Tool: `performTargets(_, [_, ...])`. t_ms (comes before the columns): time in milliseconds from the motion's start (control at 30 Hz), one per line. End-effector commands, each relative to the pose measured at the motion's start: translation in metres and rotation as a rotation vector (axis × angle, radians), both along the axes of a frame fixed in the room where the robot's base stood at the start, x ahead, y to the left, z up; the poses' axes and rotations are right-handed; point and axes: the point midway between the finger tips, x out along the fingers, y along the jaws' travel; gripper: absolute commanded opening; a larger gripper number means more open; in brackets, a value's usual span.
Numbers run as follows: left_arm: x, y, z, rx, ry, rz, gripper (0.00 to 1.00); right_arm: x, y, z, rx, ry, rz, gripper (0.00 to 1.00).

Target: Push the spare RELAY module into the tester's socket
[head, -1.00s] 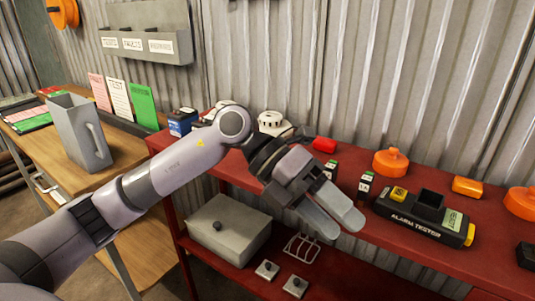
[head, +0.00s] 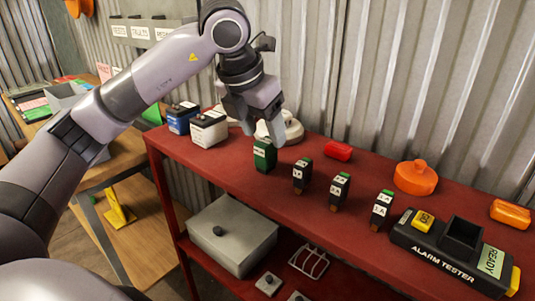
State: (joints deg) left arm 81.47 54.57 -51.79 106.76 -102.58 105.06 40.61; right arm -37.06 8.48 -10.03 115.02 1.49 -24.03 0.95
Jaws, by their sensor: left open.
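A green module (head: 264,156) stands upright on the red bench top; the small print on its pale label is too small to read, so I cannot confirm that it is the RELAY module. My left gripper (head: 261,125) points down just above and around its top, with jaws open; I cannot tell whether a finger touches it. The black alarm tester (head: 437,262) lies at the right, its screen (head: 491,262) showing READY. Its dark raised socket (head: 462,235) looks empty. My right gripper is not in view.
Three black modules with green tops, at left (head: 301,176), middle (head: 339,191) and right (head: 382,210), stand between the green module and the tester. Two batteries (head: 209,129) and a white detector (head: 290,130) are near the gripper. An orange cap (head: 415,178) stands behind the tester.

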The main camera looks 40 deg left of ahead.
Motion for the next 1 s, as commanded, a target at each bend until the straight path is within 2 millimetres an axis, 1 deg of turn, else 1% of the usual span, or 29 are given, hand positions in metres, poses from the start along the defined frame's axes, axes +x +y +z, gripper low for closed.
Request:
performTargets(33, [0.002, 0.001, -0.010, 0.000, 0.004, 0.000, 0.62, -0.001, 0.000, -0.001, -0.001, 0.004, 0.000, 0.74])
performTargets(100, [0.005, 0.001, -0.020, 0.000, 0.004, -0.001, 0.62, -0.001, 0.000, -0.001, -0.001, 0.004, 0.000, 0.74])
performTargets(200, [0.010, 0.000, -0.030, -0.001, 0.002, -0.002, 0.62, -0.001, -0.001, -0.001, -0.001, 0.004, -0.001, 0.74])
performTargets(300, [0.012, 0.000, -0.033, -0.001, 0.001, -0.003, 0.62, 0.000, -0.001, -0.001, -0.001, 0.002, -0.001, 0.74])
performTargets(500, [0.012, 0.000, -0.034, -0.002, 0.000, -0.003, 0.62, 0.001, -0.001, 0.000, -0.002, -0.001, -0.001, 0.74])
performTargets(567, [0.012, 0.000, -0.033, -0.002, 0.000, -0.003, 0.42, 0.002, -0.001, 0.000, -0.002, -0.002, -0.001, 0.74])
performTargets(600, [0.012, 0.000, -0.033, -0.002, 0.000, -0.003, 0.29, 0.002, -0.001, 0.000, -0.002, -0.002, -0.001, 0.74])
performTargets(667, [0.012, 0.000, -0.033, -0.002, 0.000, -0.003, 0.10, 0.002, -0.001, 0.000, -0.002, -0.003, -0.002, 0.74])
performTargets(700, [0.012, 0.000, -0.033, -0.002, 0.000, -0.003, 0.05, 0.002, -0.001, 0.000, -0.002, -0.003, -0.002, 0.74])
performTargets(1000, [0.012, 0.000, -0.032, -0.002, -0.001, -0.003, 0.05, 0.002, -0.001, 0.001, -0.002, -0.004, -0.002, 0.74])
